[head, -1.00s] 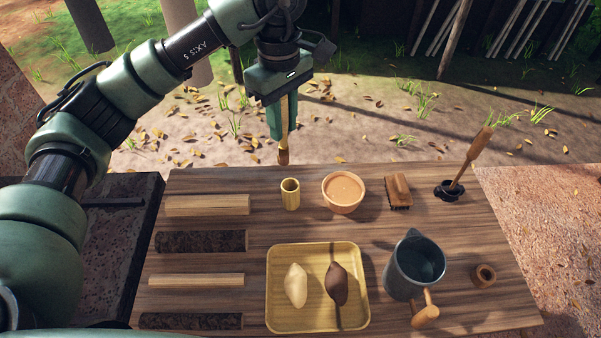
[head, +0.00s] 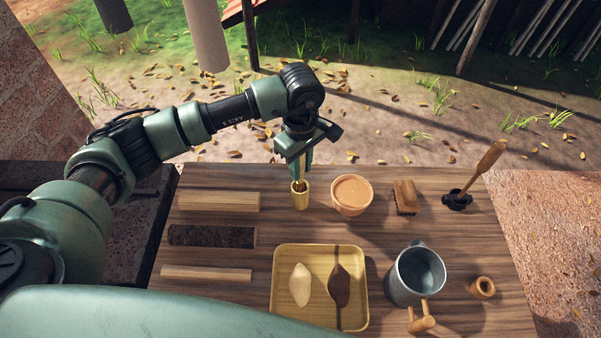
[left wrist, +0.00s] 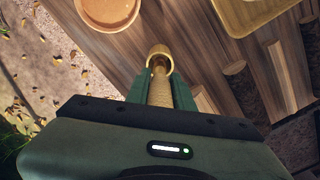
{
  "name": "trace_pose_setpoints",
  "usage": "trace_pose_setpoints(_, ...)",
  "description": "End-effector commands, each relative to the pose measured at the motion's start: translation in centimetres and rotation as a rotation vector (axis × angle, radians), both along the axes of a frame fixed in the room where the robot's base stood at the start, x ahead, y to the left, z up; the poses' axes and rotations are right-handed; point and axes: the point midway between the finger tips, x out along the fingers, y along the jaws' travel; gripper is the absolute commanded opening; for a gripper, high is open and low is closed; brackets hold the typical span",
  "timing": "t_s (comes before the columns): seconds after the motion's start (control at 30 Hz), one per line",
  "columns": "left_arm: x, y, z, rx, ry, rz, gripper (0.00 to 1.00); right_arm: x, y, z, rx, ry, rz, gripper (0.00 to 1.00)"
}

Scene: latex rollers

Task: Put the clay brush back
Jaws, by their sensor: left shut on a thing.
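The clay brush (head: 301,178) is upright in my left gripper (head: 300,172), its lower end at the mouth of the bamboo cup (head: 300,198) near the table's back edge. In the left wrist view the brush's wooden handle (left wrist: 160,90) lies between the green fingers of my left gripper (left wrist: 160,95), which are shut on it. The cup's rim (left wrist: 159,52) shows around the brush's far end there. How deep the brush sits is hidden. My right gripper does not show.
A bowl of orange-brown clay (head: 352,193) stands close right of the cup. A scrub brush (head: 405,197), a wooden-handled tool in a dark holder (head: 457,201) and a metal pitcher (head: 415,275) stand farther right. A tray (head: 277,290) with two lumps lies in front. Wooden slats (head: 219,201) lie left.

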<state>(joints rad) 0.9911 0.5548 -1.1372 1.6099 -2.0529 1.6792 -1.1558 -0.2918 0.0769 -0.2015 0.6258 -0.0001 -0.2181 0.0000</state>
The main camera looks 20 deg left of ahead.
Motion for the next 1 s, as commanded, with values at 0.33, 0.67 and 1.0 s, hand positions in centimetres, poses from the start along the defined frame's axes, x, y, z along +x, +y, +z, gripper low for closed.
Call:
trace_pose_setpoints(0.33, -0.1, 0.0, -3.9, 0.0, 0.002, 0.0, 0.0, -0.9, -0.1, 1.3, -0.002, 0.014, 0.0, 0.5)
trace_pose_setpoints(0.67, 0.0, 0.0, -4.6, 0.0, -0.001, -0.001, 0.0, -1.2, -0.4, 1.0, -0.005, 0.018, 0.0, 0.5)
trace_pose_setpoints(1.0, 0.0, 0.0, -4.7, 0.0, -0.001, -0.001, 0.45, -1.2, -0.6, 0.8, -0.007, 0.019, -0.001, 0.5)
